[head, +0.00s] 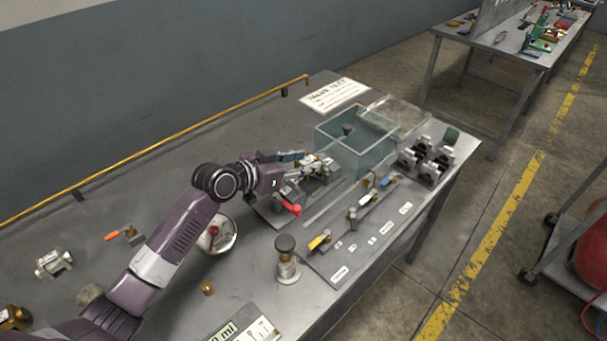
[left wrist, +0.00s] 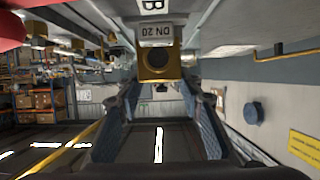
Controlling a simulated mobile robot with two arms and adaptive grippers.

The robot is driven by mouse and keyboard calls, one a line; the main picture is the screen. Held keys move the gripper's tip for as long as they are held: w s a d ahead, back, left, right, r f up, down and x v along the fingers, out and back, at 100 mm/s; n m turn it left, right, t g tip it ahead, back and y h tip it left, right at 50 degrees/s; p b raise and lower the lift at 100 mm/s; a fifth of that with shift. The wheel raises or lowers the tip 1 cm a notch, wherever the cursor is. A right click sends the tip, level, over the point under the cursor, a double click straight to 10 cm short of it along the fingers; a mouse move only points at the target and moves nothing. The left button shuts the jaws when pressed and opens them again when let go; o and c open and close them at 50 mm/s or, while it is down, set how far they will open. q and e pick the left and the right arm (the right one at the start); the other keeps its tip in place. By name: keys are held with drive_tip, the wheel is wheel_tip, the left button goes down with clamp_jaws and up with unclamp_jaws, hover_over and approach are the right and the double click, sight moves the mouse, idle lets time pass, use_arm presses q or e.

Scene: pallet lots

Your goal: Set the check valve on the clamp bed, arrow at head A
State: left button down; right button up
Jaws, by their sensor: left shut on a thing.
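My left gripper (head: 297,164) reaches over the clamp bed (head: 268,208), a grey metal fixture with a red lever (head: 290,208). In the left wrist view my left gripper (left wrist: 160,98) has its fingers on either side of a brass body with a dark round bore, which I take for the check valve (left wrist: 157,64). A "DN 20" label shows at its top. A plate marked B (left wrist: 152,5) stands beyond it. The arrow and head A cannot be made out. In the head view the gripper and fixture largely hide the valve. My right gripper is not in view.
A clear-walled water tank (head: 355,140) stands just behind the fixture. A board with coloured-handled valves (head: 365,232) and a capped post (head: 288,262) are nearer. A round dish (head: 217,236) lies beneath my arm.

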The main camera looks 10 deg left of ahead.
use_arm(q)
drive_tip(key=shift+f, duration=2.4)
drive_tip(key=c, duration=1.8)
unclamp_jaws()
drive_tip(key=shift+f, duration=0.25)
drive_tip(key=o, duration=0.5)
drive_tip(key=shift+r, duration=0.1)
